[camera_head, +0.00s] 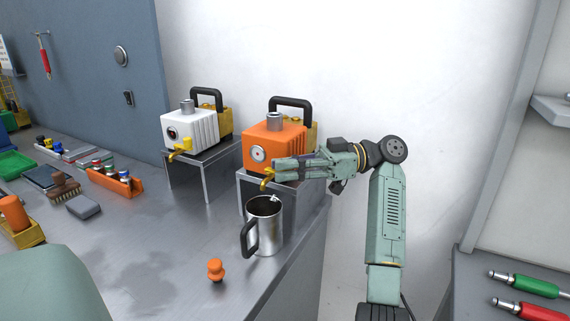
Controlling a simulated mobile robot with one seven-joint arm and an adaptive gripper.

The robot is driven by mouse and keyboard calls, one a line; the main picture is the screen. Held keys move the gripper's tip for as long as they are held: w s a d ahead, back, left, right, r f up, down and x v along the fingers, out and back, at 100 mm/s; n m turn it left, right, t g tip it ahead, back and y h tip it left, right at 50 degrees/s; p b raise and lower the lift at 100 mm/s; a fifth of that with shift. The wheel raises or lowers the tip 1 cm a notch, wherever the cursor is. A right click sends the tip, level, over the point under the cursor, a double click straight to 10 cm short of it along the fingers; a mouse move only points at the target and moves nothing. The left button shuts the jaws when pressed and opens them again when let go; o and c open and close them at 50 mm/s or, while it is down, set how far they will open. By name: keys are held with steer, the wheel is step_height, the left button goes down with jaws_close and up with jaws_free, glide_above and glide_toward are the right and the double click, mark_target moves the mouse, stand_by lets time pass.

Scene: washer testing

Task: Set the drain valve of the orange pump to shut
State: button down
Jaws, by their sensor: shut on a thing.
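The orange pump (275,135) stands on a metal stand (242,184) near the right end of the counter. It has a black handle on top and a round dial on its front. Its yellow drain valve (267,179) is low at the front. My gripper (277,170) reaches in from the right, in front of the pump's lower part, with its fingertips at the valve. It is shut on the valve, though the fingers hide part of it and its exact angle is hard to tell. A steel mug (265,230) with a black handle stands below the valve.
A white pump (188,133) with a yellow valve stands on a similar stand to the left. A small orange knob-shaped object (215,269) lies near the counter's front. An orange tray (112,184) of small bottles and a brush (64,187) are farther left. Bare counter lies between.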

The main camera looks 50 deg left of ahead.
steer(key=shift+h, duration=0.4)
steer(key=c, duration=1.5)
jaws_free()
steer(key=shift+w, duration=0.1)
steer(key=shift+f+y, duration=0.1)
steer(key=shift+y, duration=0.2)
